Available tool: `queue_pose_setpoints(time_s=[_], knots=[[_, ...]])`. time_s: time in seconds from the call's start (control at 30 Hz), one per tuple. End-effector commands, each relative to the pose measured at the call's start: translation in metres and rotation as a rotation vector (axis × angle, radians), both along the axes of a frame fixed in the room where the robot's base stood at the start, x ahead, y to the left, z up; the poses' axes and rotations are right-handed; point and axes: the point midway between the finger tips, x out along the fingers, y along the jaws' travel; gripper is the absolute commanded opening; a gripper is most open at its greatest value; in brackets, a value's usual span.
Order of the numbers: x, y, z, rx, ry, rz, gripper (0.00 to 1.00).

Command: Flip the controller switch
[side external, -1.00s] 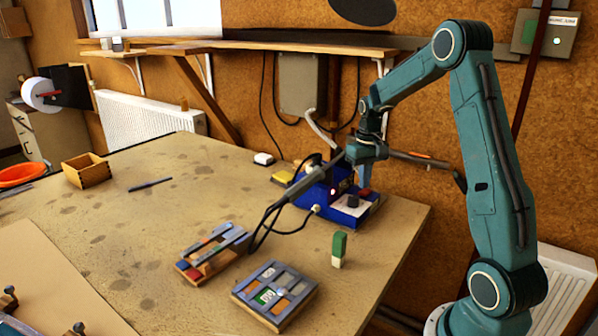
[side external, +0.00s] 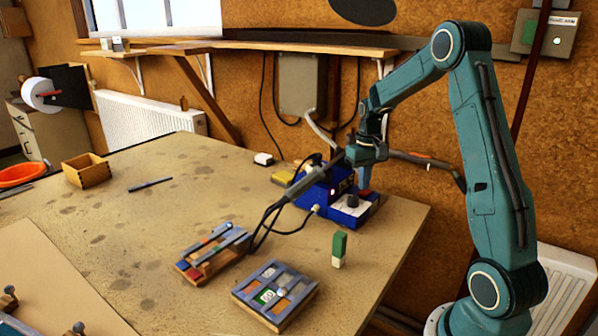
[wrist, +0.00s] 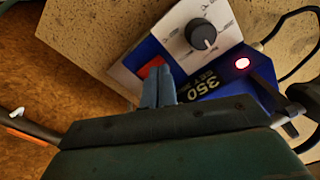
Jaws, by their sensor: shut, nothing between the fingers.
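The blue controller (side external: 345,207) stands near the back right edge of the bench, with a pale sloped panel and a dark dial. In the wrist view the dial (wrist: 201,34) is on the pale panel, a red switch (wrist: 152,72) is beside it, and a red light (wrist: 242,63) glows on the blue housing. My gripper (wrist: 158,80) is shut and empty, its fingertips at or just over the red switch and partly hiding it. I cannot tell whether they touch. In the side view my gripper (side external: 366,172) is just above the controller.
A soldering iron (side external: 305,182) with a dark cable rests beside the controller. A wooden box (side external: 86,170) stands at the left; the bench's middle is clear.

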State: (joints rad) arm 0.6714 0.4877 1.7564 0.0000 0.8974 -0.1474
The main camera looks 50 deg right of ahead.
Motion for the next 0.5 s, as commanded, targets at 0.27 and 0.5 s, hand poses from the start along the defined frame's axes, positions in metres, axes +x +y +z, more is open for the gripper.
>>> queue_pose_setpoints(time_s=[0.27, 0.5], knots=[[-0.0001, 0.0001, -0.0034, 0.001, 0.001, 0.0, 0.0], [0.0, 0.0, -0.0059, 0.0, 0.0, 0.0, 0.0]])
